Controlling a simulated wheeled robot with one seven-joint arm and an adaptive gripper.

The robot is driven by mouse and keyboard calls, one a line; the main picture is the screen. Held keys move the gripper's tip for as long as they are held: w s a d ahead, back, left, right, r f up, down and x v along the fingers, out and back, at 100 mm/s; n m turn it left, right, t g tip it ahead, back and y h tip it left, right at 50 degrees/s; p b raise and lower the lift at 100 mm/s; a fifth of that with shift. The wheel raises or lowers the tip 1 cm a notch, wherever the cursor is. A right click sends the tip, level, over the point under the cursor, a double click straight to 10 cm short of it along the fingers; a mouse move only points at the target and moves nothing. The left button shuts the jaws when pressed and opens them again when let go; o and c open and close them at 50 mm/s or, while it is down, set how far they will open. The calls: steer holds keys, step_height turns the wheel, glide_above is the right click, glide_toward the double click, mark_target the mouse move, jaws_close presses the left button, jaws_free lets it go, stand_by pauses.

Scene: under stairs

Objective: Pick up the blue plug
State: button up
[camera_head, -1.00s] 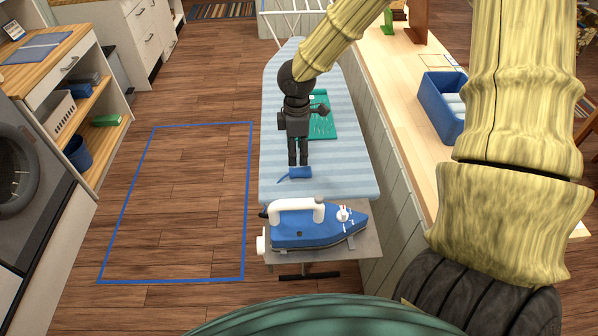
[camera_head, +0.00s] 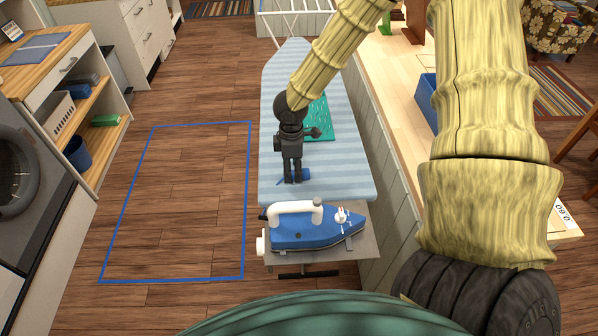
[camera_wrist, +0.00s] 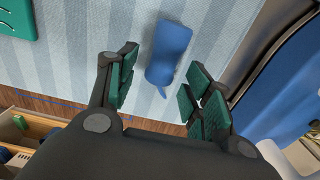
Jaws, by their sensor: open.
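The blue plug (camera_wrist: 168,52) lies on the striped ironing board (camera_head: 330,170), with a short thin tail at its near end. In the wrist view it sits just beyond the gap between my fingers, with its tail end closest to them. My gripper (camera_wrist: 160,92) is open and empty, its green-padded fingers spread to either side of the plug's line. In the head view my gripper (camera_head: 292,180) points down over the plug and hides most of it. Only blue bits of the plug (camera_head: 306,175) show beside the fingertips. I cannot tell the exact height above the board.
A blue and white iron (camera_head: 315,228) stands on the board's near end, close to my gripper. A green mat (camera_head: 318,125) lies farther back on the board. A wooden counter (camera_head: 392,95) runs along the right. The floor at left, with a blue outline (camera_head: 248,200), is clear.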

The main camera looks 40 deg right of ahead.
steer(key=shift+f, duration=1)
steer(key=shift+c, duration=0.4)
steer(key=c, duration=1)
steer(key=shift+r, duration=0.1)
steer(key=shift+r, duration=0.75)
steer(key=shift+r+b, duration=0.65)
steer(key=shift+r, duration=0.25)
steer(key=d+b, duration=0.1)
steer(key=d, duration=0.4)
steer(key=d+r+b, duration=0.1)
steer(key=d, duration=0.4)
steer(key=d+b, duration=0.1)
steer(key=d, duration=0.5)
steer(key=shift+w+r+b, duration=0.3)
steer(key=shift+w+b, duration=0.05)
